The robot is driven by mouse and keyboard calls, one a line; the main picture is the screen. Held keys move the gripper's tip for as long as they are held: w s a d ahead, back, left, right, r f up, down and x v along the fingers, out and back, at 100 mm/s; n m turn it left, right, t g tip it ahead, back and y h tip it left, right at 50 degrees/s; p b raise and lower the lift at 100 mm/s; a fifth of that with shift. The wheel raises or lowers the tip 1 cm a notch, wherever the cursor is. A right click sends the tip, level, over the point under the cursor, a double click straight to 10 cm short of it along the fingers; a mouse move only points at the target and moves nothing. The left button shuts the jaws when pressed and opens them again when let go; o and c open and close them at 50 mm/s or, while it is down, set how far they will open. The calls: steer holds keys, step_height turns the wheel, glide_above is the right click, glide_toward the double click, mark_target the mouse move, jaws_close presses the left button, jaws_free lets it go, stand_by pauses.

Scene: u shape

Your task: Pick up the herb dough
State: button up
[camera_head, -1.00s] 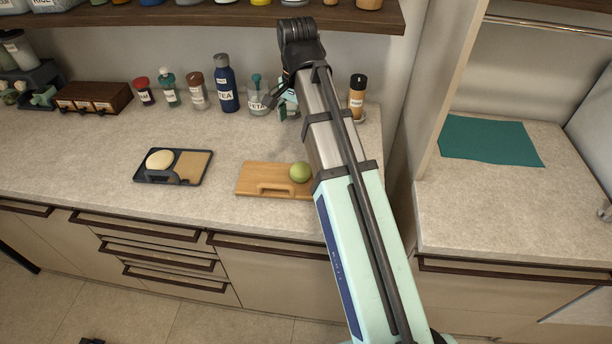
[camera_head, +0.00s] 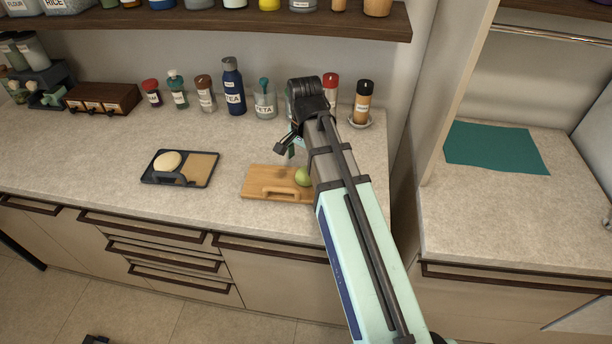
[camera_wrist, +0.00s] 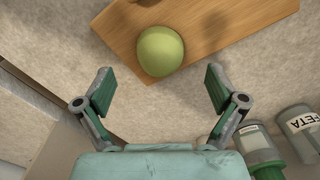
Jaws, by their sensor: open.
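The herb dough looks to be the green ball (camera_head: 303,177) on the right part of a wooden cutting board (camera_head: 262,182); my arm partly covers it in the head view. In the wrist view the green ball (camera_wrist: 160,50) lies just beyond my fingertips, roughly centred between them. My gripper (camera_wrist: 159,85) is open and empty, its two fingers spread wider than the ball. In the head view my gripper (camera_head: 288,145) shows partly behind my arm, above the counter and behind the board.
A black tray (camera_head: 205,180) with a pale dough ball (camera_head: 167,161) lies left of the board. Several bottles and jars, including a FETA jar (camera_head: 265,104), stand along the back wall. An upper shelf (camera_head: 220,30) runs above. The counter between tray and bottles is clear.

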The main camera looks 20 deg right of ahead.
mark_target(306, 175)
steer(key=shift+w+d+f+p, duration=0.15)
steer(key=shift+f+p, duration=0.6)
steer(key=shift+f, duration=1.6)
steer(key=c, duration=1.3)
